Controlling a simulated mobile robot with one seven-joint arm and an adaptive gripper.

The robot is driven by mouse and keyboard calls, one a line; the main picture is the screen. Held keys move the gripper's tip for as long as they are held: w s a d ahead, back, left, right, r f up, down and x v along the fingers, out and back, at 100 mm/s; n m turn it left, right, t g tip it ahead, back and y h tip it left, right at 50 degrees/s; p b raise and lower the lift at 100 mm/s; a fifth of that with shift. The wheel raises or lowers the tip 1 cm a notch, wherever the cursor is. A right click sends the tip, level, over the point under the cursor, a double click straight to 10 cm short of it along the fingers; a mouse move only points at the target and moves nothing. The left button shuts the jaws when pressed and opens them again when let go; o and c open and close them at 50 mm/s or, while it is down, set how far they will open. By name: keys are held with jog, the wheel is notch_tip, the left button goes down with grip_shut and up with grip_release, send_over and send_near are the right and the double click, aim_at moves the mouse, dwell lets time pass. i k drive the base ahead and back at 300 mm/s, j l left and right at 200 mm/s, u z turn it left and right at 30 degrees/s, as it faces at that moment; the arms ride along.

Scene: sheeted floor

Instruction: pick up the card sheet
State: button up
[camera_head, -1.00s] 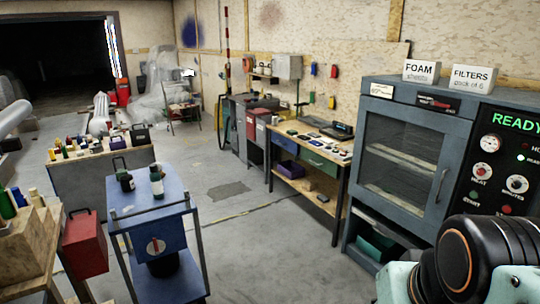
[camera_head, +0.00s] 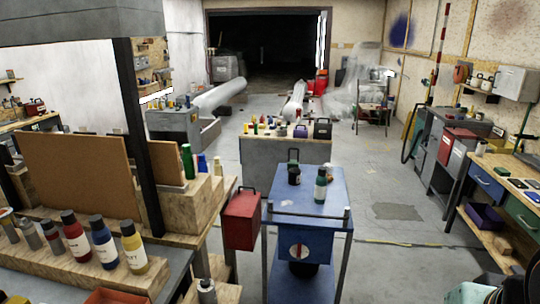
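I cannot make out a thing that is surely the card sheet. A flat brown board (camera_head: 78,177) stands upright on the wooden bench at the left, behind a row of bottles; its material cannot be told. A flat grey patch (camera_head: 398,212) lies on the floor right of the blue cart; whether it is a sheet or a mark is unclear. Part of my arm shows at the bottom right corner. My gripper's fingers are not in view.
A blue cart (camera_head: 335,217) with bottles stands in the middle, beside a red box (camera_head: 241,219). A grey bench (camera_head: 262,158) with small items is behind it. A dark post (camera_head: 138,135) rises at the left. Workbenches line the right wall. Floor is open right of the cart.

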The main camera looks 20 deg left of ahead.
aim_at(164, 155)
jog(key=i+u, duration=0.35)
jog(key=i, duration=0.8)
jog(key=i+j+z, duration=0.2)
jog(key=i, duration=0.85)
jog(key=z, duration=7.8)
